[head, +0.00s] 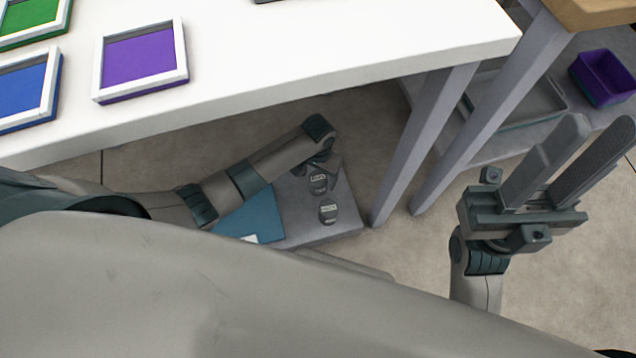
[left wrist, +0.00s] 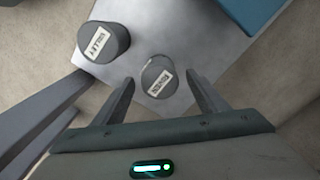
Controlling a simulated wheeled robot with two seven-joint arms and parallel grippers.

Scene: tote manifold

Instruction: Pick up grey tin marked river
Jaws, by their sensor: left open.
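Two grey tins with white labels stand on a low grey stand (head: 295,230). The nearer tin (head: 318,184) is beside my left gripper (head: 327,168); the other tin (head: 328,214) is lower in the head view. In the left wrist view the nearer tin (left wrist: 158,77) appears between the fingertips of my open, empty left gripper (left wrist: 161,82). The other tin (left wrist: 103,43) is up and left, outside the fingers. Both labels are turned and too small to read surely, so I cannot tell which says river. My right gripper (head: 598,130) is open and empty at the right.
A blue object (head: 250,215) lies on the stand left of the tins. A white table (head: 300,50) stands above, with its grey legs (head: 425,145) right of the stand. Coloured trays (head: 141,60) are on it. A purple bin (head: 603,78) is at far right.

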